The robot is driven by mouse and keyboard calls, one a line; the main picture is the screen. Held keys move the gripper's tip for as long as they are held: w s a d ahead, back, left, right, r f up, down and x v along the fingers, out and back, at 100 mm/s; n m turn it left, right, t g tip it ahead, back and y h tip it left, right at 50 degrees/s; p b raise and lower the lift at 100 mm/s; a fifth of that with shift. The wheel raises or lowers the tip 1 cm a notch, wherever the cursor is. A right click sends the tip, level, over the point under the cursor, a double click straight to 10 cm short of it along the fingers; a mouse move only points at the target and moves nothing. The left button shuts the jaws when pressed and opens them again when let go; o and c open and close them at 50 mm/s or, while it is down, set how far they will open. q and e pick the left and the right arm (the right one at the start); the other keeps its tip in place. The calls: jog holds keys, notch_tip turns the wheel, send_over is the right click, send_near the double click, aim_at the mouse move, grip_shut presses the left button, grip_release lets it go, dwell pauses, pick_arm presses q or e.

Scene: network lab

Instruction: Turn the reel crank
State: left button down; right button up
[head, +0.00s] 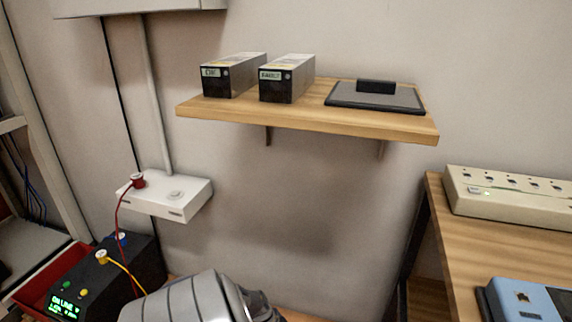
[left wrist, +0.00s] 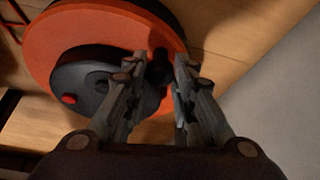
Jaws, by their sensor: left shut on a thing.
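The reel (left wrist: 50,42) is a large orange disc with a dark rim behind it, seen in the left wrist view. A smaller black round hub (left wrist: 75,75) with a red knob (left wrist: 69,99) sits on its face. The dark crank handle (left wrist: 160,72) stands near the right side of the orange disc. My left gripper (left wrist: 165,62) has its two fingers on either side of this handle and is shut on it. The fingers hide part of the hub and disc. In the head view only a grey part of my arm shows at the bottom; the reel is not visible there.
In the left wrist view, wooden surface (left wrist: 245,45) surrounds the reel, with a grey surface at right. The head view shows a wall shelf (head: 300,118) with boxes, a white wall box (head: 195,203), a dark device (head: 95,285) with cables, and a wooden desk (head: 470,255).

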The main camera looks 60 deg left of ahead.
pick_arm(q)
jog(key=c, duration=1.6)
grip_release()
jog(key=shift+c, duration=0.2)
jog(key=shift+a+r, duration=0.1)
jog(key=shift+r, duration=1.15)
notch_tip(320, 180, up, 8)
jog(key=shift+f, duration=0.25)
jog(key=shift+o, duration=0.3)
